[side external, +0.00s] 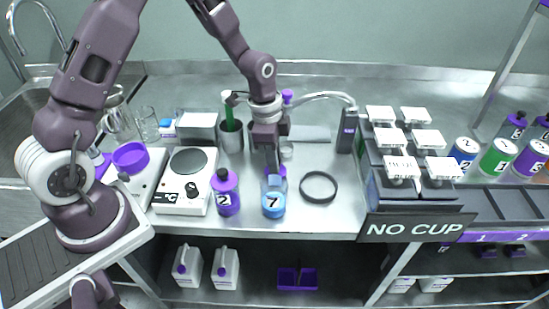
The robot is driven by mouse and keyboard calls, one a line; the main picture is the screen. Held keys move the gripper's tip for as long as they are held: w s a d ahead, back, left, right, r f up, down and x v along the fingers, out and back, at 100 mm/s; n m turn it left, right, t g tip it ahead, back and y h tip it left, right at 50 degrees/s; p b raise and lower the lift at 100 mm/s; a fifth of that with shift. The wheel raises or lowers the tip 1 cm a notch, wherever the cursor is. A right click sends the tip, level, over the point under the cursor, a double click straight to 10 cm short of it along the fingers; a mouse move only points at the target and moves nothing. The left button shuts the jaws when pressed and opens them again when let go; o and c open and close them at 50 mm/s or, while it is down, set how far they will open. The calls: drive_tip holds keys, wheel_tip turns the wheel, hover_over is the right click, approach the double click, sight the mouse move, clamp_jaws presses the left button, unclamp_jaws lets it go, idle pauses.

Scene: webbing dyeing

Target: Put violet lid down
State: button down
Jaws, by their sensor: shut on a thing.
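My gripper (274,170) points down over the middle of the steel bench, just above or behind the clear bottle 7 (273,203). It is shut on a small violet lid (282,171), which is partly hidden by the fingers and the bottle top. Bottle 7 holds blue liquid and stands upright near the front. I cannot tell whether the lid touches the bottle. Bottle 2 (226,197), with violet contents and a violet top, stands upright to its left.
A white hotplate (184,196) stands left of bottle 2, with a violet dish (131,156) beyond it. A black ring (318,186) lies right of bottle 7, with clear bench around it. White-topped blocks (401,166) and a NO CUP sign (416,228) stand farther right.

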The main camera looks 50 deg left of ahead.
drive_tip(key=shift+f, duration=0.15)
drive_tip(key=c, duration=1.3)
unclamp_jaws()
drive_tip(key=s+r+n+t+y, duration=0.15)
drive_tip(key=s+r, duration=0.25)
drive_tip(key=r, duration=0.6)
drive_tip(key=s+r+n, duration=0.2)
drive_tip(key=s+r, duration=0.2)
drive_tip(key=r, duration=0.6)
drive_tip(key=s+r+n+t, duration=0.1)
drive_tip(key=s+n, duration=0.1)
drive_tip(key=s, duration=0.3)
drive_tip(key=s+r+n+t, duration=0.1)
drive_tip(key=s+r+n, duration=0.1)
drive_tip(key=s, duration=0.3)
drive_tip(key=s+r+n+t, duration=0.1)
drive_tip(key=s+n, duration=0.2)
drive_tip(key=s, duration=0.2)
drive_tip(key=shift+s+a+r, duration=0.1)
drive_tip(key=shift+s+r, duration=0.3)
